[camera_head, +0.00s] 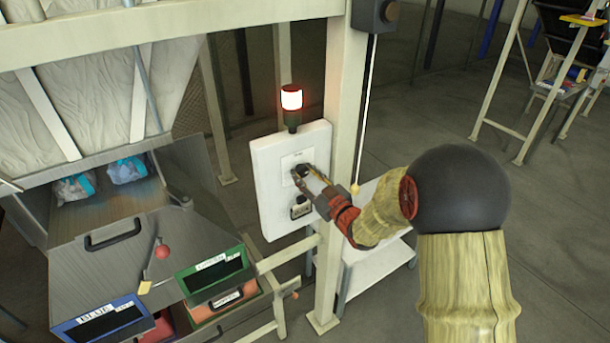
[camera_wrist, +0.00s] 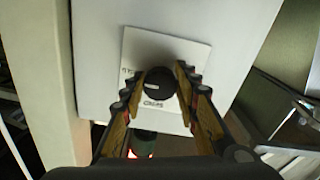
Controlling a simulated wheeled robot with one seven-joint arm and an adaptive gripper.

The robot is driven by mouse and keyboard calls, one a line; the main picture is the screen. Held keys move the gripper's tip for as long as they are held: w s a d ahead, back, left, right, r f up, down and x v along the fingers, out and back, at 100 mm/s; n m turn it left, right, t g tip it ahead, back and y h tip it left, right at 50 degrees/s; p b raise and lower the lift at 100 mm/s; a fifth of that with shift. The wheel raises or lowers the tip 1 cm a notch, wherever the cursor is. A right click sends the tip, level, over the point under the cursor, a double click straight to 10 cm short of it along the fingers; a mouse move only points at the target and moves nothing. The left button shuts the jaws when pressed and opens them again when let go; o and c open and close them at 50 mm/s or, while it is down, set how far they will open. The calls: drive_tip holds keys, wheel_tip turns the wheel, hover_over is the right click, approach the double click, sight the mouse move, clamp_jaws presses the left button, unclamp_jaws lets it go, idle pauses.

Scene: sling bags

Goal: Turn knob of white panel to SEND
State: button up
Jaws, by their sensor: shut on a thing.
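The white panel (camera_head: 269,205) is mounted on a cream post, facing my arm. My gripper (camera_head: 303,176) is at the upper middle of the panel. In the wrist view my gripper (camera_wrist: 158,88) is shut on the round black knob (camera_wrist: 158,84), with a finger on each side of it. A white label plate (camera_wrist: 137,47) lies behind the knob; its lettering is partly hidden and too small to read surely. In the head view the knob is mostly hidden by the fingers.
A lit red lamp (camera_head: 291,98) stands on top of the panel. A small labelled part (camera_head: 300,208) sits below the knob.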

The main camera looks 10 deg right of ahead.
drive_tip(key=c, duration=0.5)
drive_tip(key=shift+o, duration=0.2)
drive_tip(key=shift+f+n+b, duration=0.15)
drive_tip(key=shift+n+b, duration=0.15)
drive_tip(key=shift+b, duration=0.4)
drive_tip(key=n+b, duration=0.2)
drive_tip(key=b, duration=0.3)
drive_tip(key=shift+f+n+b, duration=0.15)
drive_tip(key=shift+n+b, duration=0.2)
drive_tip(key=shift+n, duration=0.05)
drive_tip(key=n+b, duration=0.5)
drive_tip(key=b, duration=0.4)
drive_tip(key=shift+d, duration=0.1)
drive_tip(key=n+b, duration=0.3)
drive_tip(key=b, duration=0.1)
drive_tip(key=n+b, duration=0.2)
drive_tip(key=b, duration=0.2)
drive_tip(key=shift+r+n, duration=0.2)
drive_tip(key=shift+n, duration=0.2)
drive_tip(key=n+b, duration=0.1)
drive_tip(key=b, duration=0.1)
drive_tip(key=n+b, duration=0.2)
drive_tip(key=shift+r+n, duration=0.2)
drive_tip(key=shift+n, duration=0.1)
drive_tip(key=shift+r+b, duration=0.1)
drive_tip(key=shift+b, duration=0.3)
